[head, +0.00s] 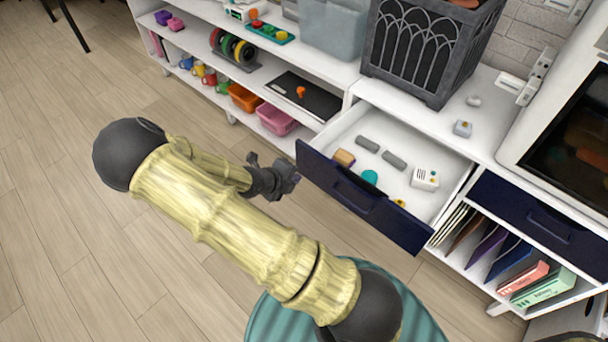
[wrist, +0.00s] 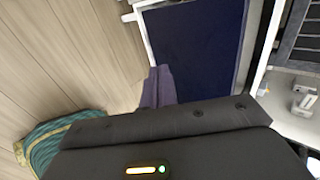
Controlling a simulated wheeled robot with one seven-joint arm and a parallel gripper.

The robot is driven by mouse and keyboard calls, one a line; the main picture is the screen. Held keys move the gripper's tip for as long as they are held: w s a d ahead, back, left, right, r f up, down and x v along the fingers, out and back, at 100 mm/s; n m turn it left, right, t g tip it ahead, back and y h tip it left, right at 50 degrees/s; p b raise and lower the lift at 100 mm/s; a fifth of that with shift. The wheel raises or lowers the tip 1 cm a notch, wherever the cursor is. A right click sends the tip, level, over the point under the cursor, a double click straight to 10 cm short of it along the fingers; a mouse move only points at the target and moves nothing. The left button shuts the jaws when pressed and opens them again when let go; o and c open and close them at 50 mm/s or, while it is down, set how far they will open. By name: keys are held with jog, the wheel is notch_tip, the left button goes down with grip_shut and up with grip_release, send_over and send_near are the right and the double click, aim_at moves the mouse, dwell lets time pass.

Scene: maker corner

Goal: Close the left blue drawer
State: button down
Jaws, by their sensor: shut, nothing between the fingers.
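The left blue drawer (head: 390,223) stands pulled out of the white cabinet in the head view, its dark navy front facing me with a bar handle (head: 352,197). Inside lie grey blocks, a tan block, a teal round piece and a small white device (head: 425,179). My gripper (head: 292,180) is shut and empty, just left of the drawer front's left end. In the wrist view the navy front (wrist: 195,50) fills the upper middle, with the gripper fingers (wrist: 157,88) beside its lower left edge. I cannot tell whether they touch it.
A second navy drawer (head: 540,222) to the right is shut. A dark basket (head: 418,50) stands on the cabinet top above the open drawer. Shelves with bins (head: 277,121) and mugs run to the left. The wooden floor (head: 70,200) at left is clear.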

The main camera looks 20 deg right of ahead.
aim_at(310, 170)
jog(key=shift+w+d+f, duration=0.1)
jog(key=shift+w+d, duration=0.2)
jog(key=shift+d, duration=0.4)
jog(key=shift+w+d+f, duration=0.1)
jog(key=shift+w+d, duration=0.15)
jog(key=shift+d, duration=0.4)
jog(key=shift+w+d+f, duration=0.1)
jog(key=shift+w+d, duration=0.2)
jog(key=shift+d, duration=0.4)
jog(key=shift+w+d+b, duration=0.15)
jog(key=shift+b, duration=0.15)
